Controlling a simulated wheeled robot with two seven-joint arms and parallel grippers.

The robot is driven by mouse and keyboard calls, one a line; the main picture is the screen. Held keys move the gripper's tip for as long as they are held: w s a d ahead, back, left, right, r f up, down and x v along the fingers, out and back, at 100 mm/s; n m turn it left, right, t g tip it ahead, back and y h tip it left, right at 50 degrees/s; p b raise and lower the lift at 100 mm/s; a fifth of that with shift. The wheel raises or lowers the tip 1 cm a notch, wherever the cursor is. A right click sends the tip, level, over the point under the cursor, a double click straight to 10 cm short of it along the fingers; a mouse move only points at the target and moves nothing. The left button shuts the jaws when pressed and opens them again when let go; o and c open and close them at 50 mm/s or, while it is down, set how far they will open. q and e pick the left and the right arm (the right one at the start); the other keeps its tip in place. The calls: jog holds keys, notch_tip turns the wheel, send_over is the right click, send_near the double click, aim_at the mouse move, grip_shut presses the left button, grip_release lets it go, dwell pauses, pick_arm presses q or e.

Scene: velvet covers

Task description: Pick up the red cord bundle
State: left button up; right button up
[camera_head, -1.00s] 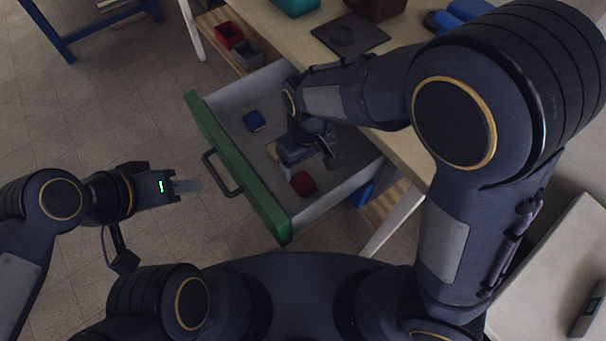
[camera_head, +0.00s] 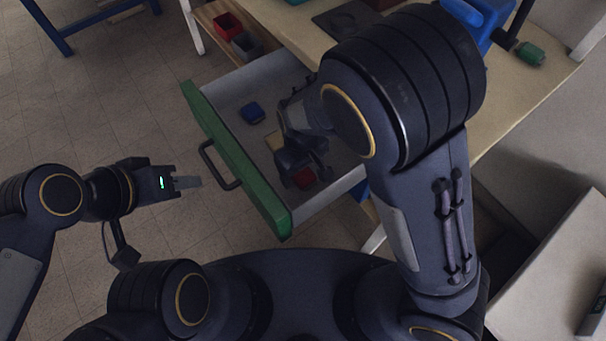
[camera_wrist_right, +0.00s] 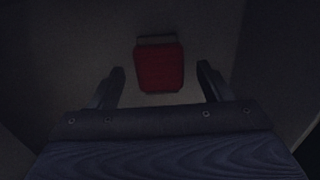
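The red cord bundle (camera_head: 304,178) lies in the open drawer near its front right corner. My right gripper (camera_head: 302,176) reaches down into the drawer over the bundle and partly covers it. In the right wrist view the red bundle (camera_wrist_right: 160,68) lies ahead and between the two spread fingers of the right gripper (camera_wrist_right: 162,82), with a gap on each side. The fingers do not touch it. My left gripper (camera_head: 188,182) hangs outside the drawer, left of its green front; its fingers are too small to tell their opening.
The drawer's green front (camera_head: 235,165) has a dark handle (camera_head: 218,165). A blue bundle (camera_head: 252,112) and a yellowish item (camera_head: 274,142) lie in the drawer. Red (camera_head: 227,26) and grey (camera_head: 246,46) bins stand on a low shelf. The drawer floor around the blue bundle is clear.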

jog(key=c, duration=1)
jog(key=shift+r, duration=0.1)
